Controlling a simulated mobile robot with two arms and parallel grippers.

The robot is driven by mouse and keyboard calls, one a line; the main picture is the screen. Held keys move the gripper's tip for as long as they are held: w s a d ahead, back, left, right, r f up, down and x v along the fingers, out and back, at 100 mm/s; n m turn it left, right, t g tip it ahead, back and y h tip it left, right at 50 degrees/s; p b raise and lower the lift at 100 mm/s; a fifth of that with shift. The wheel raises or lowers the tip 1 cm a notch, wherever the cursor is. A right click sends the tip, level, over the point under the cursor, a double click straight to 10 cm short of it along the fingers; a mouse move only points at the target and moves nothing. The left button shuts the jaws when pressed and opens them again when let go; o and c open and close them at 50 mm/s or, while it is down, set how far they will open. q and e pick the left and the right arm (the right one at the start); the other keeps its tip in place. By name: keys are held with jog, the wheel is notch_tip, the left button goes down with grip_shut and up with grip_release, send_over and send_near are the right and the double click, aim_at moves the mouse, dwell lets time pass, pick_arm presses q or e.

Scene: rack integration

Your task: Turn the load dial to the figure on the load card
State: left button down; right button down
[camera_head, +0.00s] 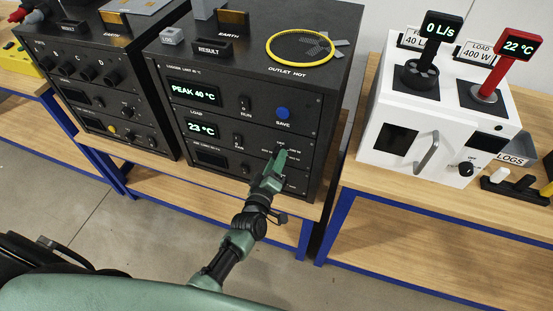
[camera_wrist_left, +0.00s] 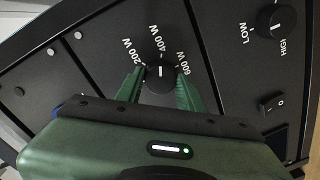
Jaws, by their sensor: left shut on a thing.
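The load dial (camera_wrist_left: 160,76) is a round black knob on a black panel, with 200 W, 400 W and 600 W printed around it in the left wrist view. Its white mark points towards 400 W. My left gripper (camera_wrist_left: 160,88) is shut on the dial, one green finger on each side. In the head view my left gripper (camera_head: 280,160) reaches the lower right of the tester's front and hides the dial. My right gripper is not in view.
The black tester (camera_head: 250,80) shows PEAK 40 °C and 23 °C. It has a blue SAVE button (camera_head: 283,113) and a yellow ring (camera_head: 300,47) on top. A HIGH/LOW knob (camera_wrist_left: 277,21) and a rocker switch (camera_wrist_left: 272,103) are on the panel. The white unit (camera_head: 395,110) has a handle.

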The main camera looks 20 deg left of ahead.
pick_arm(q)
jog(key=shift+f+m, duration=0.1)
jog(key=shift+m, duration=0.5)
jog(key=c, duration=0.9)
grip_release()
jog(key=shift+s, duration=0.1)
jog(key=s, duration=0.5)
jog(key=s+b, duration=0.1)
jog(key=s, duration=0.1)
jog(key=shift+s+r, duration=0.25)
jog(key=shift+s, duration=0.05)
